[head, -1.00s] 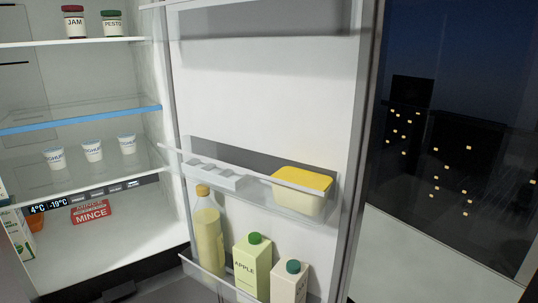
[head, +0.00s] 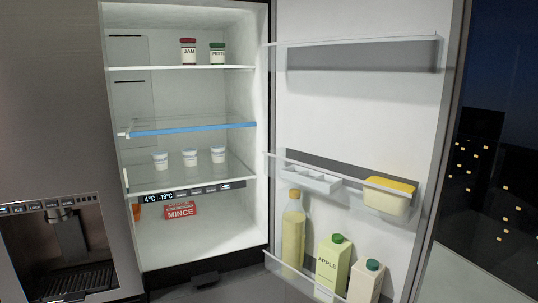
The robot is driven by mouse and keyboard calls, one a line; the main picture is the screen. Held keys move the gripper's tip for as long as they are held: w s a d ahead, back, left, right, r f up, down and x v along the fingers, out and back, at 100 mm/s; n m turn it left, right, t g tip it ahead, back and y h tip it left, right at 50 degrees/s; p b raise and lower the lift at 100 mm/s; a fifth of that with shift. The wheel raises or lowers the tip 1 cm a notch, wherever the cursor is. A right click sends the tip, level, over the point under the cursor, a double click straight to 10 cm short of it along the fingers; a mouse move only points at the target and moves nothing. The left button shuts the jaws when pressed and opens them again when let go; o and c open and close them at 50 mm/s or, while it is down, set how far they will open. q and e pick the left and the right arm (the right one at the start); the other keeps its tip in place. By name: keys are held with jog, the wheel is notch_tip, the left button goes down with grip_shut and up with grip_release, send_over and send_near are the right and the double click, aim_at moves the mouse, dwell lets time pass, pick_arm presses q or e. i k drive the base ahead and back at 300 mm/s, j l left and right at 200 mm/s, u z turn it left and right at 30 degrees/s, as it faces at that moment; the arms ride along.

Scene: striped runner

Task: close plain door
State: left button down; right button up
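The plain fridge door (head: 365,115) stands wide open on the right side of the head view, its inner face with shelves turned toward me. Its upper rack is empty. The middle rack holds a yellow-lidded tub (head: 388,196) and a grey tray (head: 311,180). The bottom rack holds a bottle (head: 293,232), an apple carton (head: 331,264) and another carton (head: 365,283). The open fridge compartment (head: 200,240) is left of the door. The door's outer face is hidden. Neither of my grippers is in view.
The other door (head: 50,120), with a water dispenser (head: 66,245), is shut at the left. Jars (head: 188,52), yoghurt cups (head: 190,158) and a mince pack (head: 180,210) sit inside the fridge. A dark window (head: 490,170) is at far right.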

aim_at(361, 90)
jog(key=i+l+u, duration=0.1)
jog(key=u, duration=0.35)
jog(key=i+l+u, duration=0.1)
jog(key=l+u, duration=0.55)
jog(key=u, duration=0.2)
jog(key=l+u, duration=0.25)
jog(key=u, duration=0.15)
jog(key=l, duration=1)
jog(key=k+l, duration=0.15)
jog(key=l, duration=1.85)
